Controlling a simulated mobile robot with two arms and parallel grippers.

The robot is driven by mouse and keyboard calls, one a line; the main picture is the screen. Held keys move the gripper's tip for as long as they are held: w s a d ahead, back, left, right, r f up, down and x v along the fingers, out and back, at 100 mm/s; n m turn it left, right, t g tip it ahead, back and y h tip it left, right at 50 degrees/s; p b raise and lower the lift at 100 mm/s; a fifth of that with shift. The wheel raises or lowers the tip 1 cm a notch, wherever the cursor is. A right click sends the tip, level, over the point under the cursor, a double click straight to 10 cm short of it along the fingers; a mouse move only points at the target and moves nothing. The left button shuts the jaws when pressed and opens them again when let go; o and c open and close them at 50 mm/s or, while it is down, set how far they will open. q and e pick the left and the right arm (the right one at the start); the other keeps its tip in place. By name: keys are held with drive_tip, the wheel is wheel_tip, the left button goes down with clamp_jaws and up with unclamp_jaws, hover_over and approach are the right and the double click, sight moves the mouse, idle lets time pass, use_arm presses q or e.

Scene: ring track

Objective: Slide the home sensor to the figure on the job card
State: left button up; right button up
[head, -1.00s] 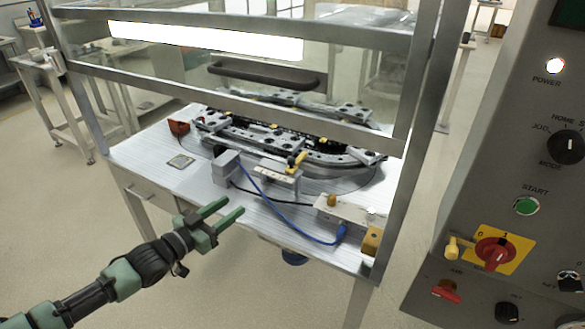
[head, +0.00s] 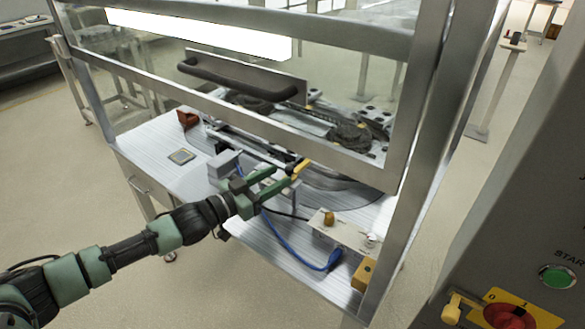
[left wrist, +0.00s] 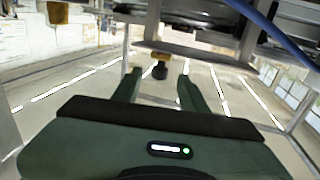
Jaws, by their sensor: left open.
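My left gripper (head: 284,176) is open and reaches over the front of the bench to a yellow piece (head: 301,169), apparently the home sensor, on its grey mount. The arm and fingers hide most of the mount and any scale. A small flat framed plate (head: 181,156) lies on the bench at left, possibly the job card; its print is unreadable.
A raised guard with a dark handle (head: 236,80) hangs over the ring track (head: 345,135). A blue cable (head: 290,248) runs along the front beside a pale box (head: 340,228). A grey control panel (head: 530,210) stands at right. A red-brown bin (head: 187,119) sits at back left.

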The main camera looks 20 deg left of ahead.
sight(286, 173)
use_arm(q)
drive_tip(key=x, duration=0.5)
clamp_jaws()
idle(1.4)
